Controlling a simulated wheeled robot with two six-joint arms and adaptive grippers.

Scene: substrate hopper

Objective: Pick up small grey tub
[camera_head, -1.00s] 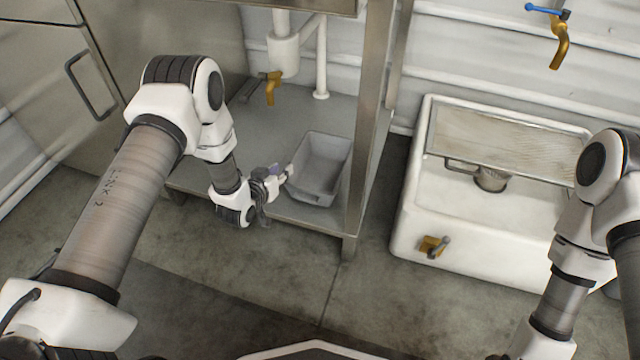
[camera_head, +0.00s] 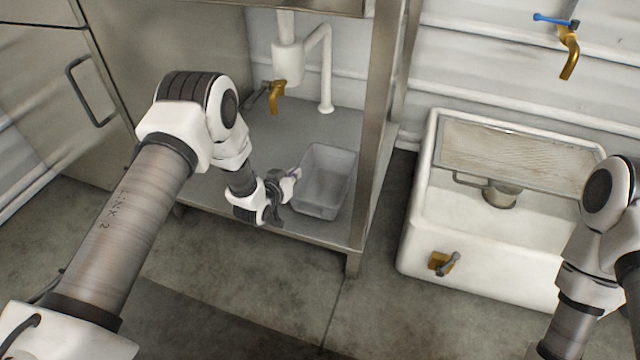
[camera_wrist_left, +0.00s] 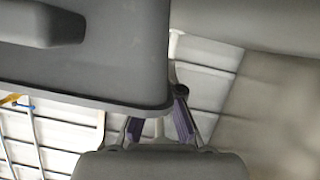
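The small grey tub (camera_head: 322,205) stands upright and looks empty on the low grey shelf under the sink unit. My left gripper (camera_head: 291,180) is at the tub's left side, close to its rim. In the left wrist view the two purple-padded fingers (camera_wrist_left: 158,118) are spread apart, so the gripper is open. The tub's grey wall and rim (camera_wrist_left: 90,60) fill the upper left there and hide part of the fingers. I cannot tell whether they touch. My right gripper is outside the views; only its arm shows at the right.
A steel post (camera_head: 373,130) stands right of the tub. A white drain pipe (camera_head: 326,70) and a brass tap (camera_head: 277,97) are behind. The floor in front is clear.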

